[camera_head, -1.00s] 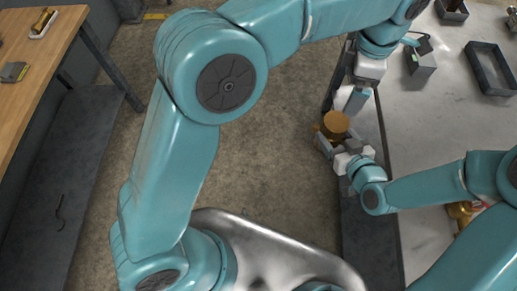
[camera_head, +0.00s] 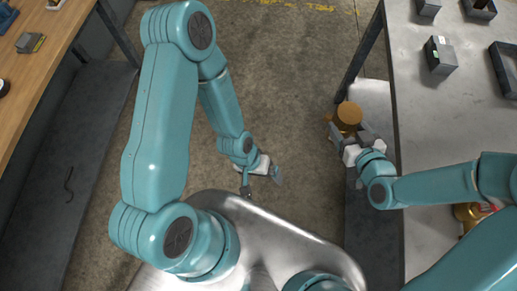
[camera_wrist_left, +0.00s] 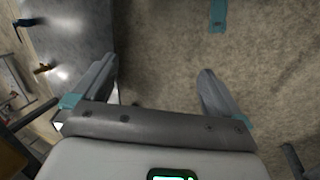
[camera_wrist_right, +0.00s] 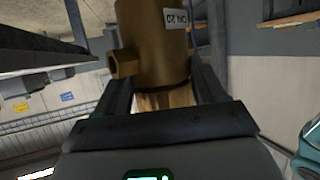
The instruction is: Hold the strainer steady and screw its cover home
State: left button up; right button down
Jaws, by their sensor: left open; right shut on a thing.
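The strainer (camera_head: 349,115) is a brass-brown cylinder with a flat round top facing the head camera. My right gripper (camera_head: 352,135) is shut on it and holds it beside the left edge of the grey bench. In the right wrist view the strainer (camera_wrist_right: 155,45) sits between both fingers, with a hex boss on its left and a white "DN 20" label. I cannot tell whether the round top is a separate cover or how tightly it sits. My left gripper (camera_head: 262,182) is open and empty, low and left of the strainer; its spread fingers (camera_wrist_left: 157,85) show only floor between them.
The grey bench (camera_head: 440,125) on the right bears a dark box (camera_head: 440,54) and dark trays (camera_head: 505,68). A brass-coloured item (camera_head: 466,212) lies partly hidden behind my right arm. A wooden table (camera_head: 40,65) stands at left. Open floor (camera_head: 285,85) lies between.

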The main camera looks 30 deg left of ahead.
jog(key=shift+s+d+r, duration=0.1)
jog(key=shift+d+r, duration=0.05)
jog(key=shift+w, duration=0.2)
jog(key=w+d+r+m+t+h, duration=0.3)
jog(key=d+r+m+h, duration=0.5)
jog(key=d, duration=0.7)
notch_tip(320, 180, up, 2)
jog(key=shift+h, duration=0.3)
jog(key=shift+w, duration=0.1)
